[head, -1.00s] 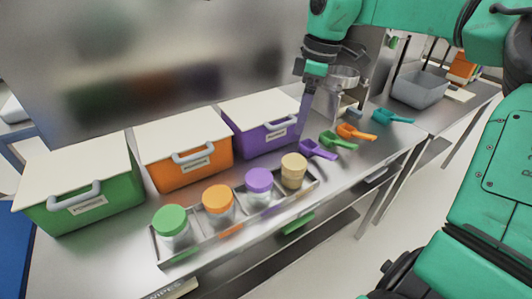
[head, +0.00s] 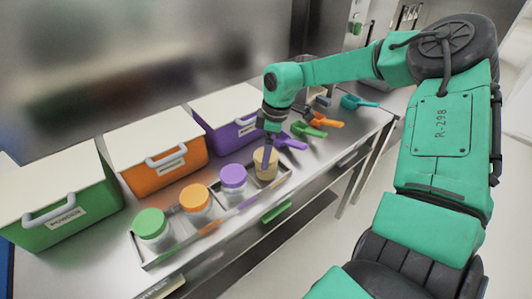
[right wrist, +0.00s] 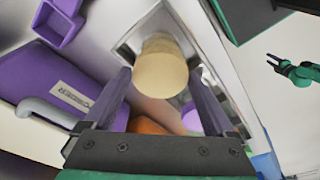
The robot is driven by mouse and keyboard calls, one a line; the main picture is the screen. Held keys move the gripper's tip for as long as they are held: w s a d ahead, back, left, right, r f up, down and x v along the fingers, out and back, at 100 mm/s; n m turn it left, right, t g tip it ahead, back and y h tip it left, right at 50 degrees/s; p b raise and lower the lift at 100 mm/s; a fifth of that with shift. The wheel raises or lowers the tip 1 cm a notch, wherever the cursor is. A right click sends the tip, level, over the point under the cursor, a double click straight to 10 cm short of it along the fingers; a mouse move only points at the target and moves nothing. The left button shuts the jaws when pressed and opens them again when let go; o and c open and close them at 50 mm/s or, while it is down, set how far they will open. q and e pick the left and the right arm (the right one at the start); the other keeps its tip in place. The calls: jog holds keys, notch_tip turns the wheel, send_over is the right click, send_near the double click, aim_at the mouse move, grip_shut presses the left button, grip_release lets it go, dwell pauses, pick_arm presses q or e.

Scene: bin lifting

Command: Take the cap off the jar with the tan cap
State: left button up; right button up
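The jar with the tan cap (head: 264,169) stands upright at the right end of a metal tray (head: 190,246). Its tan cap also shows in the right wrist view (right wrist: 160,68), ahead of and between the fingertips. My right gripper (head: 268,152) is right over this jar, pointing down, with a finger in front of the cap. In the right wrist view my right gripper (right wrist: 161,76) is open, with a gap on both sides of the cap. My left gripper (right wrist: 272,62) shows small and far off at the right of the wrist view, its prongs apart and empty.
Jars with purple (head: 233,176), orange (head: 194,198) and green (head: 150,223) caps share the tray. Green (head: 70,215), orange (head: 165,165) and purple (head: 225,135) bins stand behind. Purple (head: 291,142), green (head: 309,131), orange (head: 325,119) and teal (head: 358,102) scoops lie to the right.

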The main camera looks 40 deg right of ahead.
jog(key=c, duration=0.7)
jog(key=shift+r, duration=0.1)
notch_tip(320, 180, up, 20)
jog(key=shift+f+b, duration=0.1)
jog(key=shift+b, duration=0.75)
